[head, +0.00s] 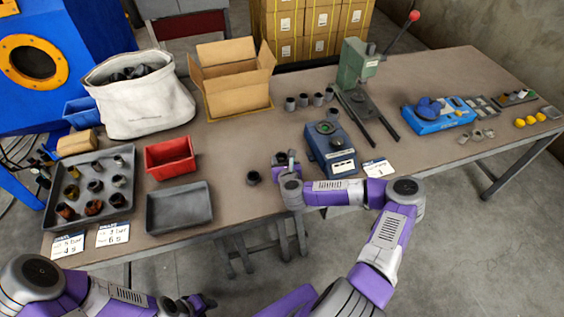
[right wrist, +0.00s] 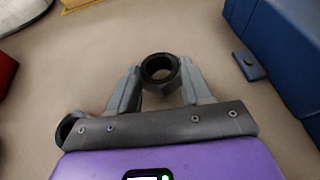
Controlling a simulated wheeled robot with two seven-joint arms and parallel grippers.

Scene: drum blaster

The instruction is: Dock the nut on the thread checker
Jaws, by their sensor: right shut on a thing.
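My right gripper (head: 286,165) is shut on a dark ring-shaped nut (right wrist: 160,72), just left of the thread checker. In the right wrist view the nut sits between the two fingertips, its hole facing the camera. The thread checker (head: 331,147) is a blue box with a round green-ringed top and a white label, standing on the table. Its blue side (right wrist: 287,45) also shows at the right of the right wrist view, apart from the nut. My left gripper (head: 197,303) is low at the bottom left, off the table; its opening is unclear.
A loose dark nut (head: 253,177) lies left of my right gripper. A grey tray (head: 180,207), a red bin (head: 170,157) and a sorting tray of nuts (head: 121,153) are further left. A green press (head: 358,69) stands behind the checker. The table between red bin and checker is mostly clear.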

